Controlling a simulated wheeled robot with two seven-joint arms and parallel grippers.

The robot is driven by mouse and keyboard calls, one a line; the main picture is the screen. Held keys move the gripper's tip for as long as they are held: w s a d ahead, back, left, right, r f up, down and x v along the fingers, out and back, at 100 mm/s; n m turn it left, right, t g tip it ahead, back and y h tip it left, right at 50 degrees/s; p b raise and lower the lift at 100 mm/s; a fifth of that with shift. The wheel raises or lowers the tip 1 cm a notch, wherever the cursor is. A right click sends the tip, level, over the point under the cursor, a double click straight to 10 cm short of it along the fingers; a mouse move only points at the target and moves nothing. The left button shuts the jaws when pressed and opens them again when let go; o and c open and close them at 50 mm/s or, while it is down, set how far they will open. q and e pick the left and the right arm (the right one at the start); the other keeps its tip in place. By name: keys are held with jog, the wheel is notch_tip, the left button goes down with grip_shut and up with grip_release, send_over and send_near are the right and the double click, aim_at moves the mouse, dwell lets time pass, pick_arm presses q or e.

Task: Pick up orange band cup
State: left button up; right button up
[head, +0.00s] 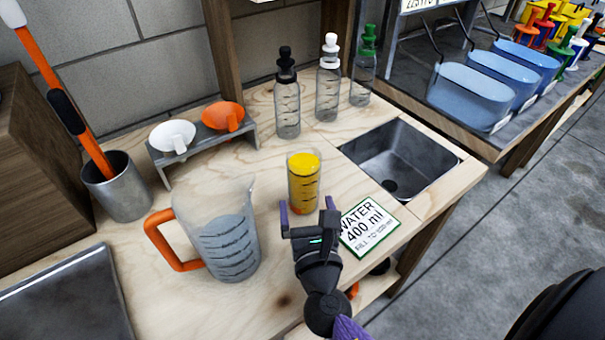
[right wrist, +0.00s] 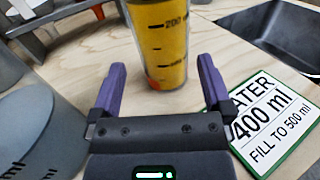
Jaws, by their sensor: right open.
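The orange band cup (head: 304,180) is a clear, graduated cup of yellow contents with an orange band near its base. It stands upright on the wooden bench. My right gripper (head: 307,206) is open on the near side of the cup, its purple fingers apart. In the right wrist view the cup (right wrist: 161,38) shows straight ahead between the open fingers (right wrist: 160,72), and I see no finger closed on it. How far it lies between the fingers is hard to tell. My left gripper is not in view.
A pitcher with an orange handle (head: 227,238) stands left of the gripper. A "WATER 400 ml" sign (head: 366,226) lies close on the right. A sink (head: 400,160) is beyond it, and several bottles (head: 287,105) stand behind. Scoops (head: 222,116) rest on a rack at back left.

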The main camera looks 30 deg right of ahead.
aim_at(306, 199)
jog(key=x, duration=0.5)
jog(key=shift+f+b, duration=0.3)
jog(key=shift+f, duration=0.1)
jog(key=shift+w+d, duration=0.25)
jog(key=shift+w, duration=0.1)
jog(key=c, duration=0.6)
grip_shut()
